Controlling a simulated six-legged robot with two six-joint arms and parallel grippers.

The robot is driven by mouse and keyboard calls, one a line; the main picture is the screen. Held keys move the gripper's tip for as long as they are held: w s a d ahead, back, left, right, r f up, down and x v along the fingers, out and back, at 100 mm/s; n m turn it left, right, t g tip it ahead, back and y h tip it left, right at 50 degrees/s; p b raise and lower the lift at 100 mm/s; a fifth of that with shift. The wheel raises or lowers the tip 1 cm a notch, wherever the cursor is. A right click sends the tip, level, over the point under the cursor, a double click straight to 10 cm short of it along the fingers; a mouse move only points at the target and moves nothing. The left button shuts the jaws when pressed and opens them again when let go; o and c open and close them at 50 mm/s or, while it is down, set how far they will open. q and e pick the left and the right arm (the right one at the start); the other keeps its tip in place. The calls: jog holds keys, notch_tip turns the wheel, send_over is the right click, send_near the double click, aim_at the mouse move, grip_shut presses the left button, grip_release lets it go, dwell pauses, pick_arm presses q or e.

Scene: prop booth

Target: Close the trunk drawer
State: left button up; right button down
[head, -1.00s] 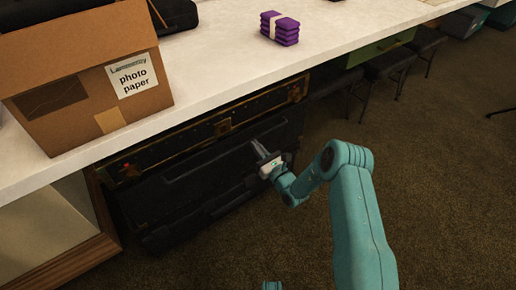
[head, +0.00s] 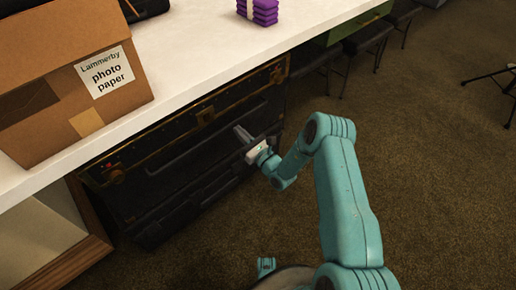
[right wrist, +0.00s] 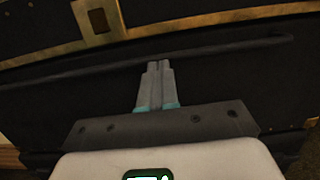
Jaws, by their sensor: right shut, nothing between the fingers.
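The black trunk with worn brass trim (head: 205,117) stands under the white counter. Its dark drawer front (head: 190,178) is below the brass band and looks nearly level with the trunk's body; I cannot tell whether a small gap is left. My right gripper (head: 240,132) is shut and empty, its fingertips at the right part of the drawer front. In the right wrist view, the shut fingers (right wrist: 158,68) point at the dark front, their tips at a long dark bar (right wrist: 220,51) below the brass trim; contact is unclear. My left gripper is out of view.
The white counter (head: 240,50) overhangs the trunk, bearing a cardboard photo paper box (head: 110,110) and a purple stack (head: 262,12). A wooden open cabinet (head: 85,240) is left of the trunk. Dark stools (head: 365,42) stand beyond it.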

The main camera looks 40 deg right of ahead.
jog(key=r+p+v, duration=0.1)
jog(key=p+v, duration=0.2)
jog(key=v, duration=1.2)
jog(key=s+a+f+n+g+y, duration=0.15)
jog(key=a+n+g+y, duration=0.25)
jog(key=a, duration=0.4)
jog(key=s+a+n+g+y, duration=0.3)
jog(key=a+g+y, duration=0.15)
jog(key=a, duration=0.25)
jog(key=s+a+n+g+y, duration=0.3)
jog(key=a+n+g+y, duration=0.15)
jog(key=a, duration=0.35)
jog(key=s+a+f+n+g+h, duration=0.1)
jog(key=s+f+n+g+h, duration=0.25)
jog(key=s+n+g, duration=0.35)
jog(key=s+a+f+n+g+h, duration=0.1)
jog(key=s+f+n+g+h, duration=0.1)
jog(key=s+n+g+h, duration=0.45)
jog(key=w+n+t, duration=0.4)
jog(key=n+t, duration=0.3)
jog(key=n, duration=0.1)
notch_tip(320, 180, up, 25)
jog(key=p, duration=2.4)
jog(key=shift+d+h, duration=0.35)
jog(key=shift+h, duration=0.05)
jog(key=shift+r, duration=0.15)
